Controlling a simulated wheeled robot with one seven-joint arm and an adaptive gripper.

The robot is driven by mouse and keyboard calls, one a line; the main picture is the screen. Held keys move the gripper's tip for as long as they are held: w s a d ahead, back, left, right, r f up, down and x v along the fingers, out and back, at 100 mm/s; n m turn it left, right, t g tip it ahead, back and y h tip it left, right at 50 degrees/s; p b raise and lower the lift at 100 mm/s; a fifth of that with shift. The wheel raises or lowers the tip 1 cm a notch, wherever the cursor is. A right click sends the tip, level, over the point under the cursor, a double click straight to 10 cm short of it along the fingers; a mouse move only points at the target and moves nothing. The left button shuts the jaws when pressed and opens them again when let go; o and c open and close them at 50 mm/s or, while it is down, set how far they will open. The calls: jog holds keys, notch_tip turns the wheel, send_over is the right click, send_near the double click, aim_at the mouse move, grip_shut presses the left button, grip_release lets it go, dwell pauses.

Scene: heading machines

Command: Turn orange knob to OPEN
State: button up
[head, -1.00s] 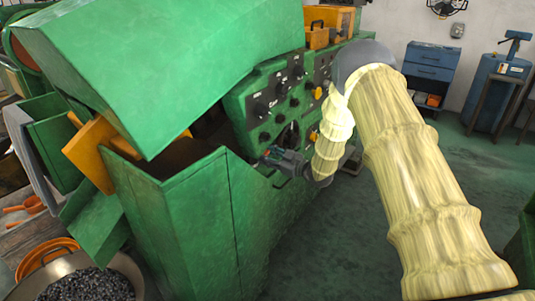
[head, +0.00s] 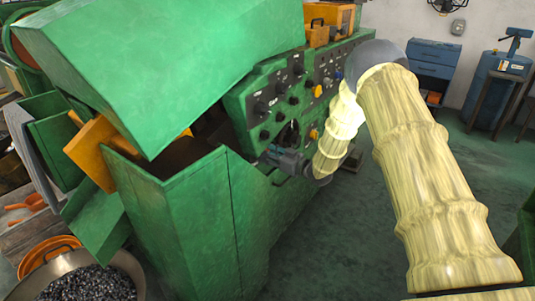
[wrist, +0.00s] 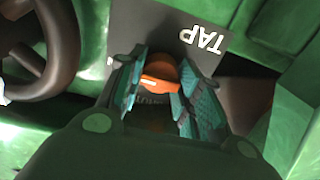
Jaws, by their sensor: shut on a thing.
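The orange knob (wrist: 161,74) shows in the wrist view between my gripper's fingers, in front of a dark plate (wrist: 190,32) marked TAP, whose lettering appears upside down. My gripper (wrist: 160,88) is shut on this knob, with one finger on each side. The lower part of the knob is hidden between the fingers. No OPEN mark can be read. In the head view my gripper (head: 275,158) is at the lower front of the green machine (head: 180,220), below the control panel; the held knob cannot be made out there.
A dark curved handle or wheel (wrist: 58,50) is left of my gripper in the wrist view. The control panel (head: 270,100) carries several dark knobs and another orange knob (head: 318,90). A bowl of dark pieces (head: 90,283) stands at the lower left. Green floor (head: 350,230) is open on the right.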

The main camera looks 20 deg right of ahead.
jog(key=o, duration=0.7)
jog(key=shift+o, duration=0.2)
jog(key=v, duration=1.2)
jog(key=shift+d, duration=0.1)
